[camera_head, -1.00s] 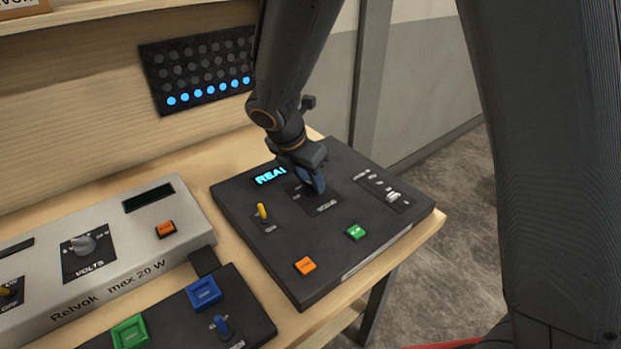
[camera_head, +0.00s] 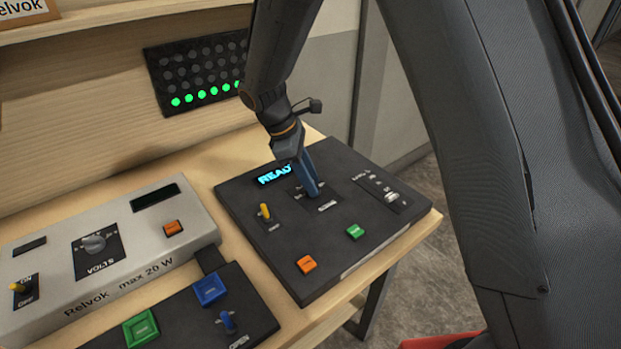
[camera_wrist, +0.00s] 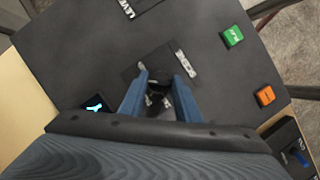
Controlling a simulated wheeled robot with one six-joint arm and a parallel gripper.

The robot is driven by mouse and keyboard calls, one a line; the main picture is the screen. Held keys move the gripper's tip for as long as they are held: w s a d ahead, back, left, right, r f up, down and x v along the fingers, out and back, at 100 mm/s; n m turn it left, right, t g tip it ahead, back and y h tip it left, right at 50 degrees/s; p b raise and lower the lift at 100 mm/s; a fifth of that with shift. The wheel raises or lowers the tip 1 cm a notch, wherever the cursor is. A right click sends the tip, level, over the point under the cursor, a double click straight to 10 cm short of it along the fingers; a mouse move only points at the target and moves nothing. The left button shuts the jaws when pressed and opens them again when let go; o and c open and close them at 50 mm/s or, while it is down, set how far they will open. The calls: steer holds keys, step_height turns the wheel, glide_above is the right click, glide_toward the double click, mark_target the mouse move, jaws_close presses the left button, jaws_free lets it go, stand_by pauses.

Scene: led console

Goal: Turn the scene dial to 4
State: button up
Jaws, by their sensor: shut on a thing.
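The scene dial (camera_wrist: 160,84) is a dark knob on a dark panel of the black console (camera_head: 285,238). It shows between my blue fingers in the wrist view. My gripper (camera_head: 313,191) points down at the console and is shut on this dial; it also shows in the wrist view (camera_wrist: 160,78). The fingers cover most of the dial in the head view, and I cannot read its setting. The console display (camera_head: 275,174) shows cyan letters, "READ", partly cut off. The LED panel (camera_head: 203,72) on the back wall has its bottom row lit green.
On the console are a yellow toggle (camera_head: 265,211), an orange button (camera_head: 307,264), a green button (camera_head: 355,231) and a slider (camera_head: 391,198). Left stand a grey power supply (camera_head: 130,270) with a volts knob (camera_head: 94,243) and a black box with a blue button (camera_head: 210,289).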

steer(key=m+g, duration=0.1)
steer(key=m, duration=0.2)
steer(key=m+g, duration=0.1)
steer(key=m, duration=0.2)
steer(key=shift+w+y, duration=0.15)
steer(key=shift+y, duration=0.25)
steer(key=shift+d+m, duration=0.1)
steer(key=shift+m, duration=0.3)
steer(key=o, duration=1)
steer(key=shift+o, duration=0.2)
steer(key=b+v, duration=0.2)
steer(key=v, duration=0.5)
steer(key=shift+w+r+b, duration=0.25)
steer(key=shift+r+b, duration=0.05)
steer(key=shift+r, duration=0.05)
